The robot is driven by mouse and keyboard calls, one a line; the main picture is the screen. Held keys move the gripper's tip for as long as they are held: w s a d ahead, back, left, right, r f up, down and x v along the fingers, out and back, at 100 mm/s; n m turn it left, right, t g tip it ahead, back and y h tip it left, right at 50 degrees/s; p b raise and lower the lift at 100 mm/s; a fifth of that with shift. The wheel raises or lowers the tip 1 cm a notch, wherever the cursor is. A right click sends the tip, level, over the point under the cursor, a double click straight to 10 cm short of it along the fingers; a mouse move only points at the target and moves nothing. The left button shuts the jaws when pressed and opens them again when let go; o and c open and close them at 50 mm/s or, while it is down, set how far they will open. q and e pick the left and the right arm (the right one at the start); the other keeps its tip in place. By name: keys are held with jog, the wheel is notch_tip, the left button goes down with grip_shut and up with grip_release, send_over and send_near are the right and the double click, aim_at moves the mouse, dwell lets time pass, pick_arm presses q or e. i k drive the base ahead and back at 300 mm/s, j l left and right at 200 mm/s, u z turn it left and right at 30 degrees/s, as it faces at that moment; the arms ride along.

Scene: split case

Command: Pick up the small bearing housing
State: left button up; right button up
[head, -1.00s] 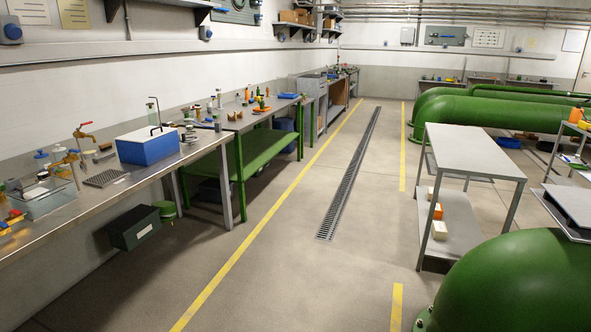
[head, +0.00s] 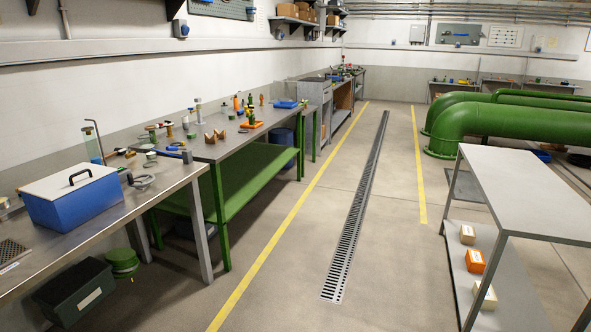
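I cannot pick out the small bearing housing for certain; the parts on the benches are small and far off. On the near steel bench (head: 75,259), a grey ring-like part (head: 142,181) lies behind the blue box. A brown notched block (head: 215,137) stands on the green-framed bench (head: 240,133) beyond, with several small bottles and parts around it. Neither of my grippers is in view.
A blue box with a white lid (head: 75,199) stands on the near bench. A dark green bin (head: 75,292) is on the floor below. A grey cart (head: 530,185) stands at the right, near large green pipes (head: 520,127). The aisle with the floor drain (head: 355,215) is clear.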

aim_at(251, 116)
jog(key=i, duration=2.75)
jog(key=i+l+u, duration=0.1)
jog(key=i, duration=1.3)
